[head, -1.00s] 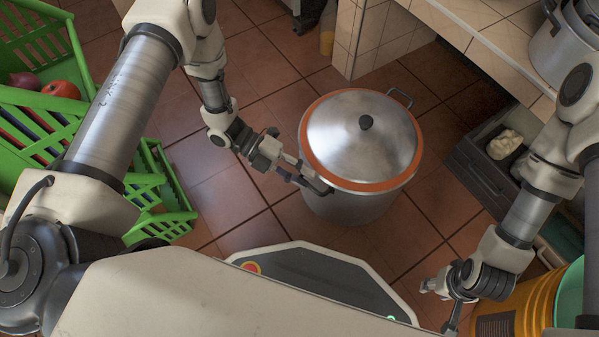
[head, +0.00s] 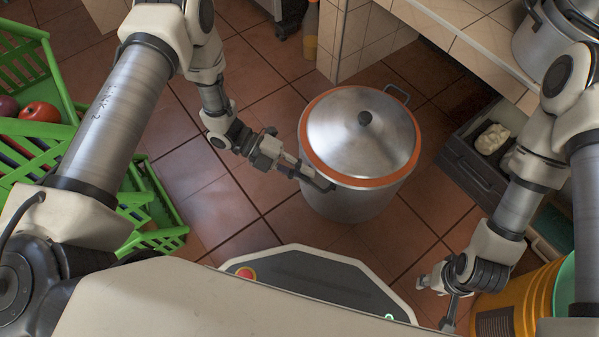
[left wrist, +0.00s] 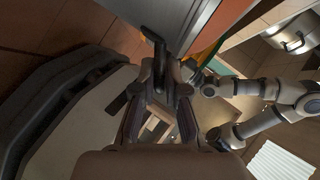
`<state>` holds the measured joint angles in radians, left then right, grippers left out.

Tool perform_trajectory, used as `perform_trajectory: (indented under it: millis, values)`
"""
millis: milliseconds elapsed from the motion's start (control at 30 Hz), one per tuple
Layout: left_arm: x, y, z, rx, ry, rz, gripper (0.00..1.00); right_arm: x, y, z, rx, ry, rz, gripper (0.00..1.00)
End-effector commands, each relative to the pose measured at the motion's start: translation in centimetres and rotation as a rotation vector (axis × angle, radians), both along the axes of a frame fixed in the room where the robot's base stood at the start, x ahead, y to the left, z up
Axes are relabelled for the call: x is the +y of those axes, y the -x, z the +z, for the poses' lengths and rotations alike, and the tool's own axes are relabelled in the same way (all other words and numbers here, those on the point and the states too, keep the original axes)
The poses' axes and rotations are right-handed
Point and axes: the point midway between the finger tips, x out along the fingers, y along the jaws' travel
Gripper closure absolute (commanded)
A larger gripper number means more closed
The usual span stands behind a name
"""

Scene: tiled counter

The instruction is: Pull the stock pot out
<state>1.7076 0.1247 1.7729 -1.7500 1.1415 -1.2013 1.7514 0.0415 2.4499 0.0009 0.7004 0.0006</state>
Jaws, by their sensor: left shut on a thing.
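The stock pot (head: 345,205) is a large grey metal pot standing on the tiled floor in the middle of the head view. Its domed lid (head: 340,125) has an orange rim and a dark knob. A loop handle (head: 397,93) shows on its far side. My left gripper (head: 322,184) is shut on the pot's near handle, which it mostly hides. In the left wrist view my left fingers (left wrist: 160,80) are close to the pot's grey wall (left wrist: 200,28). My right gripper (head: 440,300) is low at the right, away from the pot; its finger gap is unclear.
Green crates (head: 160,215) with fruit stand at the left. A tiled counter (head: 440,30) with another pot (head: 545,45) is at the upper right, with a dark crate (head: 470,170) below it. A yellow bucket (head: 520,300) stands at the lower right. Floor left of the pot is clear.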

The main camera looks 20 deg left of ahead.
Motion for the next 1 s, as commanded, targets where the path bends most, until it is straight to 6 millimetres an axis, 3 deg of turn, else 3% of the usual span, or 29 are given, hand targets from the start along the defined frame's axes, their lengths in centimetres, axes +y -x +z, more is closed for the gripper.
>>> perform_trajectory:
  millis: [100, 133, 200, 633, 1000]
  values:
    - [0.0, -0.2, 0.0, -0.004, -0.001, 0.001, 1.00, 0.0, 0.0, 0.0, 0.000, 0.000, 0.000, 0.60]
    - [0.0, -0.2, 0.0, -0.004, -0.001, 0.001, 0.78, 0.0, 0.0, 0.0, 0.000, 0.000, 0.000, 0.60]
    - [0.0, -0.1, 0.0, -0.004, 0.000, 0.002, 0.59, 0.0, 0.0, 0.0, 0.000, 0.000, 0.000, 0.60]
    - [0.9, -0.2, 0.4, -0.001, 0.000, 0.003, 0.59, 0.0, 0.0, 0.0, 0.000, 0.000, 0.000, 0.60]
    - [8.2, -0.9, 3.5, -0.005, 0.001, 0.007, 0.59, 0.0, 0.0, 0.0, 0.000, 0.000, 0.000, 0.60]
